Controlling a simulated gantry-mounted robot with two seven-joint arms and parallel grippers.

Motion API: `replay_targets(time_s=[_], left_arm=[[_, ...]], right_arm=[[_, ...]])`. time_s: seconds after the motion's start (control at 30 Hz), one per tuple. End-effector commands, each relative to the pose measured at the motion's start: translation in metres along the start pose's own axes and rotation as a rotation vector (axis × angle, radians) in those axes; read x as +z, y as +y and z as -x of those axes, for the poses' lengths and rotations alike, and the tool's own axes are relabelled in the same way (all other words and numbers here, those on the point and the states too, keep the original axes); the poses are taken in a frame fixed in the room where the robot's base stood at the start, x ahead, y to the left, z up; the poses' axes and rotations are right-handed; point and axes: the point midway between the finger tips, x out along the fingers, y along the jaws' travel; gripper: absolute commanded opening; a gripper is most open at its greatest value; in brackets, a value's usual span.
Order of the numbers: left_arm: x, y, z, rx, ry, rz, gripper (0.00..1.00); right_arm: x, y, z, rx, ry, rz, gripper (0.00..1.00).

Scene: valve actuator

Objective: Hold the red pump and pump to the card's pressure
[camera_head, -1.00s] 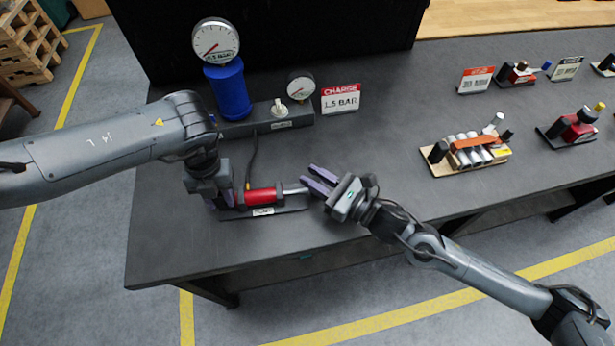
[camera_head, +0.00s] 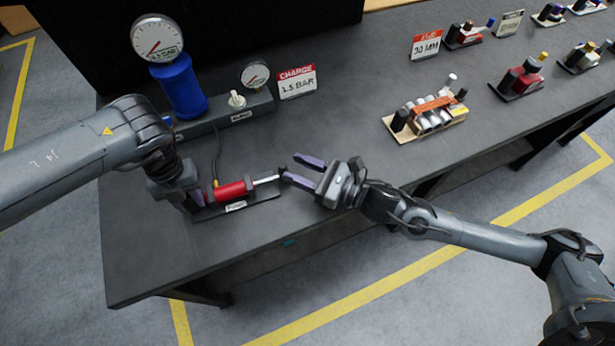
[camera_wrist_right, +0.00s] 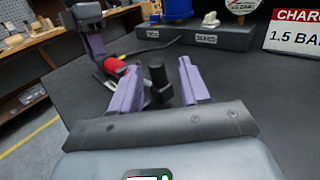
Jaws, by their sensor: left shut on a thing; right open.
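The red pump (camera_head: 231,191) lies on a dark base on the bench, its silver rod (camera_head: 265,180) pointing right. My left gripper (camera_head: 196,197) is shut on the pump's left end. My right gripper (camera_head: 289,167) is open at the rod's end. In the right wrist view, the black pump handle (camera_wrist_right: 158,84) stands between its purple fingers, seemingly touching neither. The card (camera_head: 297,82) reads "CHARGE 1.5 BAR". A large white gauge (camera_head: 157,37) sits on a blue cylinder (camera_head: 180,88), its red needle toward lower left. A smaller gauge (camera_head: 255,74) stands beside it.
A dark block (camera_head: 212,117) with a white knob (camera_head: 236,99) joins the blue cylinder; a hose runs to the pump. A wooden tray of silver cylinders (camera_head: 429,118), a red device (camera_head: 521,79) and more cards stand at right. The bench (camera_head: 330,125) between is clear.

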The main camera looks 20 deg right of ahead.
Motion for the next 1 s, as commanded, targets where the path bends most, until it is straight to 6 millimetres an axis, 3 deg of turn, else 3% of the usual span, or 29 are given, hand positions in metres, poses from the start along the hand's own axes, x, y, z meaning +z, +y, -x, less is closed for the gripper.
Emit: replay_targets(time_s=[0.2, 0.4, 0.6, 0.9, 1.0], left_arm=[[-0.001, 0.001, -0.003, 0.002, 0.004, 0.0, 0.0], [-0.001, 0.001, -0.003, 0.002, 0.004, 0.0, 0.0], [-0.001, 0.001, -0.003, 0.002, 0.004, -0.001, 0.0], [-0.001, 0.0, -0.003, 0.001, 0.004, -0.001, 0.0], [-0.001, 0.0, -0.003, 0.001, 0.004, -0.002, 0.0]], right_arm=[[-0.002, -0.001, 0.042, 0.0, 0.006, 0.002, 0.45], [-0.002, -0.002, 0.068, -0.002, 0.004, 0.001, 0.45], [0.0, -0.002, 0.079, -0.003, 0.0, 0.003, 0.45], [0.001, -0.002, 0.08, -0.003, -0.001, 0.002, 0.45], [0.0, -0.003, 0.08, 0.001, -0.001, 0.005, 0.3]])
